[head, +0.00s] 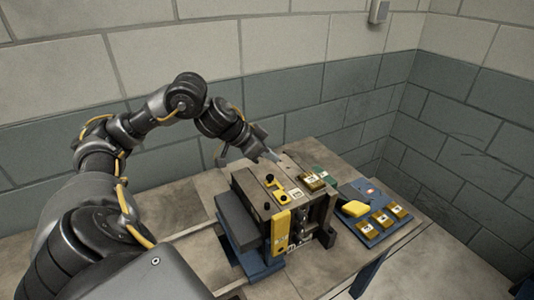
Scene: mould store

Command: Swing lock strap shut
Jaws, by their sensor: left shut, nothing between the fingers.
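A steel mould block (252,184) stands on the bench. A yellow strap (281,232) runs upright along its near face, close to a black knob at the top edge. A smaller yellow piece (279,188) lies on the mould's top between black knobs. I cannot tell whether the strap spans the mould's parting line. My left gripper (274,158) is shut and empty above the far top edge of the mould, apart from the strap. Its fingertips are small in the picture. My right gripper is not in view.
A blue tray (373,237) at the right holds several brass blocks and a yellow item (355,208). A dark grey block (237,220) is at the mould's left. Block walls close off the back and right.

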